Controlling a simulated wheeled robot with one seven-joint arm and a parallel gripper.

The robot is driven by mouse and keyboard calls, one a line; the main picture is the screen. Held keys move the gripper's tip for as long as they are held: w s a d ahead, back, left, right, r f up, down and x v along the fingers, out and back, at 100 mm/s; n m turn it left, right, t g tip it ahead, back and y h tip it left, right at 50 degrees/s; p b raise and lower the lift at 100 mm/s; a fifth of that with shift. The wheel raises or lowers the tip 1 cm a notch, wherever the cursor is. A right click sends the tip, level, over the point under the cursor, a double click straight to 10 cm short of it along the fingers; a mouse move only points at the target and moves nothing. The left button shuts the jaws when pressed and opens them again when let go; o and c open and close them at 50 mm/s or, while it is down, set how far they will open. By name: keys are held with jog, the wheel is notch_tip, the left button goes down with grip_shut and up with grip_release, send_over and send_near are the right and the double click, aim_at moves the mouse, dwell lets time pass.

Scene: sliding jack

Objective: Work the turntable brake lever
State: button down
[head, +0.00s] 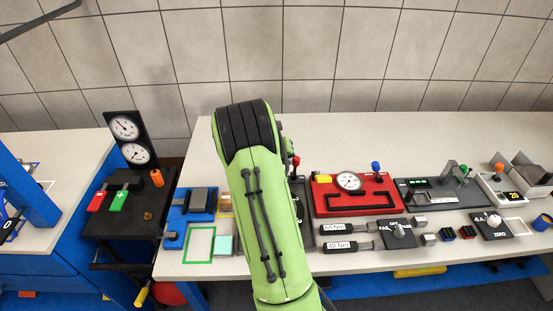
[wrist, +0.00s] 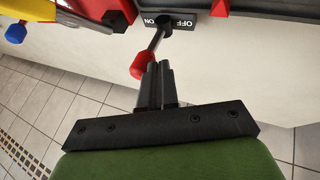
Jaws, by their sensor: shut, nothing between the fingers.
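A lever with a dark stem and a red knob (wrist: 140,66) sticks out from a dark panel with an OFF/ON label (wrist: 172,21) in the wrist view. No label shows that it is the turntable brake. My gripper (wrist: 160,68) has its two dark fingers together and empty. The fingertips overlap the edge of the red knob in the picture; whether they touch it I cannot tell. In the head view a red knob (head: 296,160) shows just right of my green arm, which hides my gripper and much of the panel there.
Right of my arm stand a red panel (head: 330,205) with a gauge and a blue knob (head: 376,166). Further right are a dark device (head: 440,192) and a FAR/OFF/PASS switch (head: 402,229). Torque tools lie in front. A black gauge board (head: 128,140) stands at left. The bench's back strip is clear.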

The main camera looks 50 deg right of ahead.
aim_at(298, 160)
jog(key=shift+s+d+r+m+t+y+b, duration=0.15)
jog(key=shift+s+d+m+t+y+b, duration=0.15)
jog(key=shift+s+d+t+y+b, duration=0.45)
jog(key=shift+s+d+t+y, duration=0.25)
jog(key=shift+s+d+t, duration=0.15)
jog(key=shift+s, duration=0.25)
jog(key=shift+r, duration=0.1)
